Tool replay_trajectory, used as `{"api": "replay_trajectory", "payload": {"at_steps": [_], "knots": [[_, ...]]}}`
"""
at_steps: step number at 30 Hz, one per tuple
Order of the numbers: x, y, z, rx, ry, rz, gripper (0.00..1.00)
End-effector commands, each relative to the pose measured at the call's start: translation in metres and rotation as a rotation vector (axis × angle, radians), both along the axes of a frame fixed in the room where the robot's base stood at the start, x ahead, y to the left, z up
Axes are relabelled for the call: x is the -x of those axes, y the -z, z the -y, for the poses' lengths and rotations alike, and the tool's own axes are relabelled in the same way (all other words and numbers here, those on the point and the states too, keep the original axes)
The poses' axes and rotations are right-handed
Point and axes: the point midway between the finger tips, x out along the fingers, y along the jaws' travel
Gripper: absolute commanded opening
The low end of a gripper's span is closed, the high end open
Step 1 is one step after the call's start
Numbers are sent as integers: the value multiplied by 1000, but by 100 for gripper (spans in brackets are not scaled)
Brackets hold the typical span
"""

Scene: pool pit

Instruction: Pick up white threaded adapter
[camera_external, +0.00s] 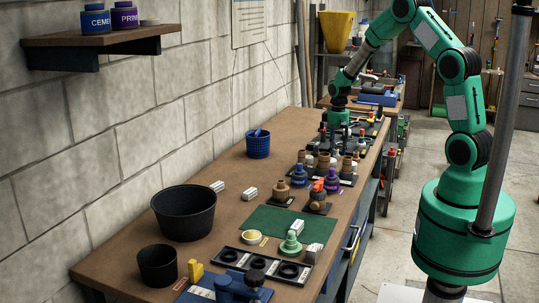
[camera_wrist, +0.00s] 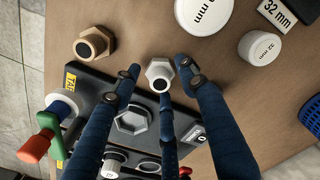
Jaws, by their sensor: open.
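The white threaded adapter (camera_wrist: 158,70), a hex-shaped fitting with a dark round centre, shows in the wrist view at the edge of a black tray (camera_wrist: 188,122). I cannot tell whether it rests on the tray or the table. My gripper (camera_wrist: 162,82) is open, with blue fingers spread left, right and below the adapter in the picture. No finger clearly touches it, and the height gap cannot be judged. In the external view my arm reaches down over the far part of the bench, where my fingertips and the adapter are too small to tell.
A brown hex fitting (camera_wrist: 94,43) lies left of the adapter. White caps (camera_wrist: 203,12) (camera_wrist: 260,48) and a 32 mm label (camera_wrist: 278,13) lie to the right. A blue basket (camera_external: 258,144) stands near the wall.

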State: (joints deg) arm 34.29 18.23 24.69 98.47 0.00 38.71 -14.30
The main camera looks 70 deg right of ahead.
Motion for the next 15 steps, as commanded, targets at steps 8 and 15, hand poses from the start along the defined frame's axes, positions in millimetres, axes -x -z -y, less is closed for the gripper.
{"api": "replay_trajectory", "payload": {"at_steps": [8,15], "knots": [[-1,16,1,1,0,2,43],[-1,16,1,1,0,2,43]]}}
